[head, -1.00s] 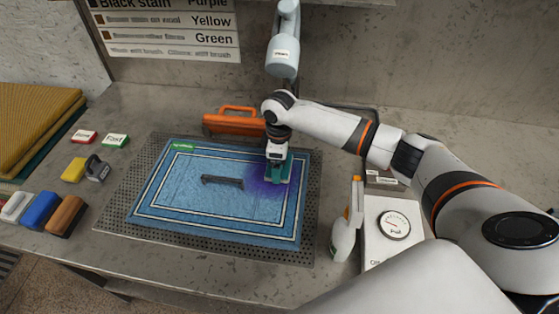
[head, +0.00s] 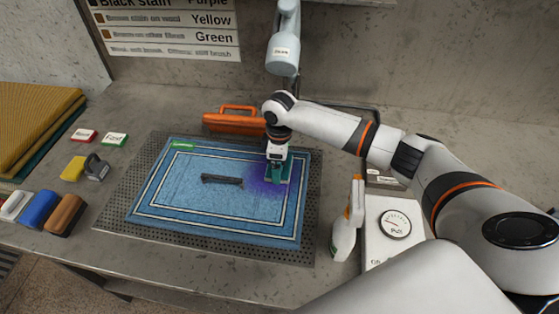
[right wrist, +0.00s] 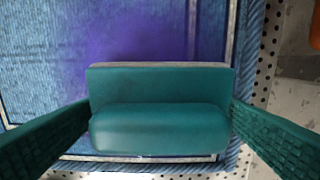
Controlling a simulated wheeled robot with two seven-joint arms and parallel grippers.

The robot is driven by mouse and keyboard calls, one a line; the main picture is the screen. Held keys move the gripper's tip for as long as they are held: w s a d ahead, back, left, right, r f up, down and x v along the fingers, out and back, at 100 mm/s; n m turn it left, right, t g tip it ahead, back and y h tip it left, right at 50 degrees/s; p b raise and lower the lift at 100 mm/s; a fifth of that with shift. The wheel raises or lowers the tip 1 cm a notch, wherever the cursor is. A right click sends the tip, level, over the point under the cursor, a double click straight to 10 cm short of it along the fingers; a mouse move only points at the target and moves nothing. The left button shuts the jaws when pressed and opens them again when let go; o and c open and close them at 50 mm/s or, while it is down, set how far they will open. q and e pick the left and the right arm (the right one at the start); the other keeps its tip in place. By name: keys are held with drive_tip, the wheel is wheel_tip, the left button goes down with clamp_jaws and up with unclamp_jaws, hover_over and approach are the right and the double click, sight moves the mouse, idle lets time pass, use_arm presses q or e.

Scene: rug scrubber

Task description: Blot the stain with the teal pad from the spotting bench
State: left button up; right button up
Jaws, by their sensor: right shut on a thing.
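A blue rug (head: 190,205) with white border lines lies on a perforated mat (head: 120,207). A purple stain (head: 266,187) is on its right part; it also shows in the right wrist view (right wrist: 140,35). My right gripper (head: 277,172) is over the right edge of the stain, pointing down. It is shut on the teal pad (right wrist: 160,115), which sits between both fingers in the right wrist view. The pad (head: 284,172) is at the rug; whether it presses on it I cannot tell. My left gripper is not in view.
An orange tool (head: 234,123) lies behind the rug. A spray bottle (head: 346,225) and a dial box (head: 393,228) stand at right. Several brushes, a yellow sponge (head: 73,169) and a grey-handled tool (head: 97,168) are at left.

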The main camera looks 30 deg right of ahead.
drive_tip(key=shift+f, duration=0.45)
drive_tip(key=shift+s+f, duration=0.3)
idle(3.2)
drive_tip(key=shift+r+p, duration=0.15)
drive_tip(key=shift+p, duration=0.25)
idle(1.1)
drive_tip(key=shift+w+r+p, duration=0.2)
drive_tip(key=shift+r+p, duration=0.6)
drive_tip(key=shift+p, duration=0.05)
wheel_tip(320, 180, up, 6)
drive_tip(key=p, duration=0.6)
drive_tip(key=shift+f, duration=0.15)
drive_tip(key=shift+w, duration=0.1)
